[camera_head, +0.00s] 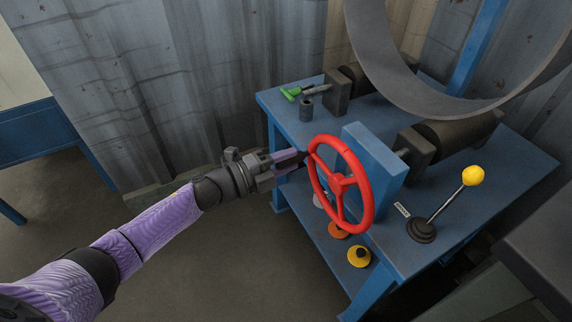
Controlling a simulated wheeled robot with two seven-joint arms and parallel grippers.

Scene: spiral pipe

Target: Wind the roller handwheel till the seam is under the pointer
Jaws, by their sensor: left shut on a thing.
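The red handwheel (370,193) stands upright on the near side of a blue block (378,150) on the blue bench. My left gripper (304,158) comes in from the left and is shut on the upper left part of the wheel's rim. Its fingertips are partly hidden at the rim. A large grey pipe ring (385,78) rests on the dark rollers (455,138) and runs out of the top of the view. I cannot make out a seam on the ring or a pointer beside it. My right gripper is not in view.
A lever with a yellow knob (473,175) rises from the bench right of the wheel. Orange (338,231) and yellow (359,256) round pieces sit on the lower shelf.

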